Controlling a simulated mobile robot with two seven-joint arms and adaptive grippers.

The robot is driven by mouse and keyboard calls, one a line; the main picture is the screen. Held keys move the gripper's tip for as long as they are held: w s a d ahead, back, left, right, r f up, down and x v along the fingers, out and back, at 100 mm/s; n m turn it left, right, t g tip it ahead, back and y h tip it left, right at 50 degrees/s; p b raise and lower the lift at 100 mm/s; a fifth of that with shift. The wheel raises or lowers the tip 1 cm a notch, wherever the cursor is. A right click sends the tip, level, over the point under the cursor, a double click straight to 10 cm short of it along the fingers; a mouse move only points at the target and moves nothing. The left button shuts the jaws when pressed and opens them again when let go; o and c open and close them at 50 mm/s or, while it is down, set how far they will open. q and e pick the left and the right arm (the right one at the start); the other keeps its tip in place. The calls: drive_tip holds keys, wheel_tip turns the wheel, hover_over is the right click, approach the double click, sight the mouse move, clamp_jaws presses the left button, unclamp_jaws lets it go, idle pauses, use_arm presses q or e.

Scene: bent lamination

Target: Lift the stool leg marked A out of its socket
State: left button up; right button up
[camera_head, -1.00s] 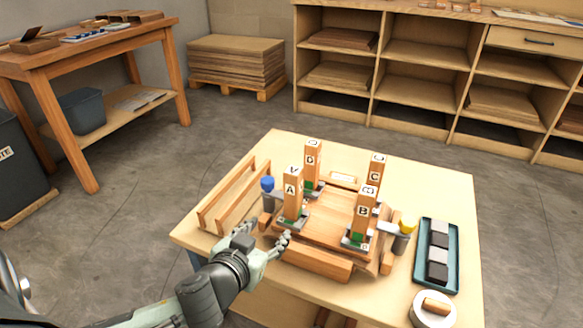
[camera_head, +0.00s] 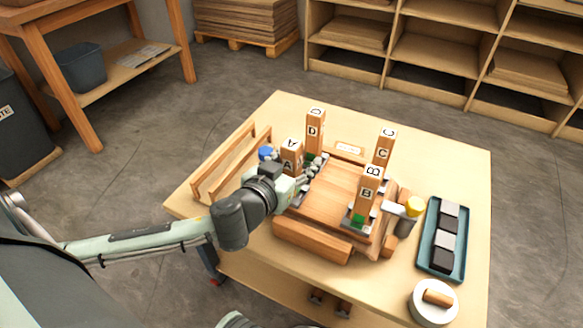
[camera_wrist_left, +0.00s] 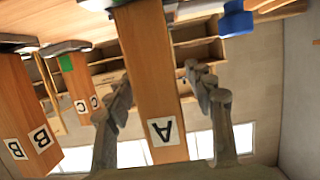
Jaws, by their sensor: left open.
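The stool leg marked A (camera_head: 291,152) stands upright at the left corner of the wooden stool seat (camera_head: 330,192). In the head view its lower part and socket are hidden behind my left gripper (camera_head: 294,174). In the left wrist view leg A (camera_wrist_left: 148,72) runs between the two open fingers (camera_wrist_left: 158,84), with a visible gap on each side. Legs D (camera_head: 315,132), C (camera_head: 384,148) and B (camera_head: 367,190) stand upright at the other corners. My right gripper is not in view.
A blue-topped clamp (camera_head: 266,153) is close to leg A, and a yellow-topped clamp (camera_head: 413,207) is beside leg B. A wooden rack (camera_head: 225,165) stands to the left. A teal tray (camera_head: 426,262) of blocks and a white round dish (camera_head: 415,302) lie right.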

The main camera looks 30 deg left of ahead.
use_arm(q)
drive_tip(key=shift+w+f, duration=0.15)
drive_tip(key=shift+w, duration=0.3)
clamp_jaws()
